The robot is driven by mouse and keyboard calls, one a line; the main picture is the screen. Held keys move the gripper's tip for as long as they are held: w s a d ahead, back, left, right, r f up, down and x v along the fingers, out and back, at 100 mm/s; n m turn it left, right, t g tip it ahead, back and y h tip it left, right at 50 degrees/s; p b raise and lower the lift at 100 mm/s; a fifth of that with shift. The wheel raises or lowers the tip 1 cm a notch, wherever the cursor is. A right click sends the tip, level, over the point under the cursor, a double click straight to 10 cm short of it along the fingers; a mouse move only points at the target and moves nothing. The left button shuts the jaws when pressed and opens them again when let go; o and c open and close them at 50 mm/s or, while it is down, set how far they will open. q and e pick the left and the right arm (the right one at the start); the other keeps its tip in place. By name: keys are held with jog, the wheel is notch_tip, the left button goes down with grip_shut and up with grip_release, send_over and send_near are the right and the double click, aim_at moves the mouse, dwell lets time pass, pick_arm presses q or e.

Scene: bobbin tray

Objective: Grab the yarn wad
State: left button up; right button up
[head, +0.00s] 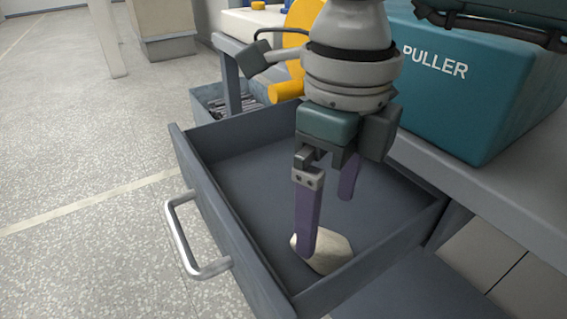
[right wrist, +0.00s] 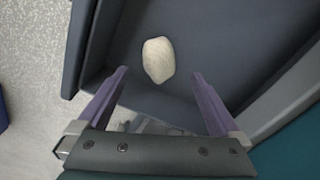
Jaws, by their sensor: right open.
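The yarn wad (head: 328,254) is a small cream-coloured lump lying on the floor of an open grey drawer (head: 232,219), near its front right corner. In the right wrist view the yarn wad (right wrist: 158,60) shows whole, a little beyond the fingertips and between their lines. My right gripper (head: 328,222) is open, pointing down over the drawer, with one purple finger covering part of the wad in the head view. In the right wrist view nothing is between the fingers of the right gripper (right wrist: 158,75). My left gripper is not in view.
The drawer has a metal handle (head: 183,240) on its front and raised walls around the wad. A teal box marked PULLER (head: 470,90) stands on the bench at the right. A bin of dark metal parts (head: 222,102) sits behind the drawer. Open floor lies at the left.

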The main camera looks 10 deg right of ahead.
aim_at(324, 238)
jog(key=shift+f, duration=0.45)
notch_tip(324, 238, down, 4)
jog(key=shift+s+a+r+b, duration=0.1)
jog(key=shift+s+r+b, duration=0.05)
jog(key=shift+b, duration=0.55)
jog(key=shift+f, duration=0.5)
jog(key=shift+r, duration=0.1)
jog(key=shift+c, duration=0.2)
jog(key=c, duration=1.4)
